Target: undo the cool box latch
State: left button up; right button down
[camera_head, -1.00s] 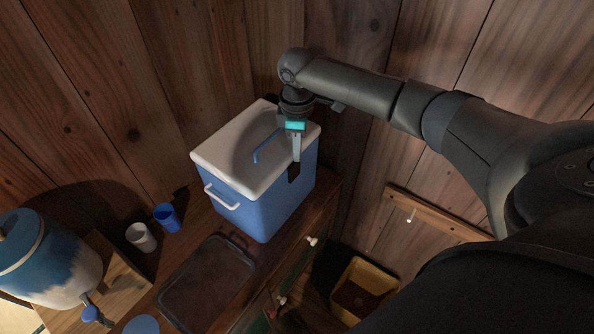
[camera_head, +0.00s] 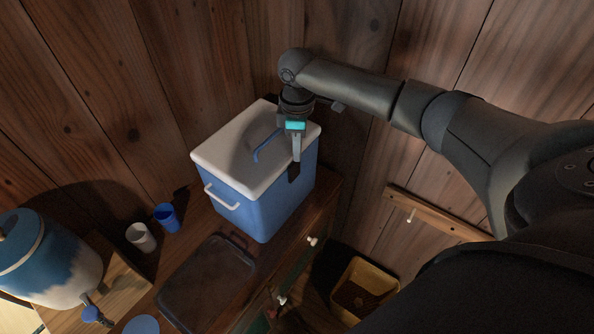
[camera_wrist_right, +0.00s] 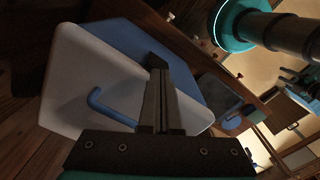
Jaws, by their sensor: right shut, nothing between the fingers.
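The cool box (camera_head: 265,205) is blue with a white lid (camera_head: 225,150) that lies shut on it. A blue bar handle (camera_head: 265,146) is on the lid and a white handle (camera_head: 221,197) on its left side. The dark latch (camera_head: 293,173) is on the side facing right, just below the lid's edge; it also shows in the wrist view (camera_wrist_right: 157,61). My right gripper (camera_head: 296,157) is shut and points down at the lid's edge, its fingertips at the top of the latch. I cannot tell whether they touch it. My left gripper is out of view.
The box stands on a wooden cabinet (camera_head: 320,205) close to wooden walls. A dark tray (camera_head: 205,285), a white cup (camera_head: 141,238), a blue cup (camera_head: 167,218) and a blue-and-white jug (camera_head: 50,260) are to its left. A yellow bin (camera_head: 362,290) is below right.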

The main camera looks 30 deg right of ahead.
jog(key=shift+f+b, duration=0.3)
jog(key=shift+f, duration=0.55)
dwell(0.3)
jog(key=shift+s, duration=0.15)
jog(key=shift+s+d+f+p, duration=0.15)
jog(key=shift+s+f+p, duration=0.1)
jog(key=shift+s+p, duration=0.25)
jog(key=shift+s+d+f+p, duration=0.2)
jog(key=shift+s+p, duration=0.1)
jog(key=shift+s, duration=0.25)
jog(key=shift+s+a+f, duration=0.1)
jog(key=shift+s+f, duration=0.15)
jog(key=shift+s, duration=0.1)
jog(key=shift+s+d+f, duration=0.2)
jog(key=shift+s+d+f+p, duration=0.15)
jog(key=shift+f+p, duration=0.05)
jog(key=shift+p, duration=0.25)
dwell(0.6)
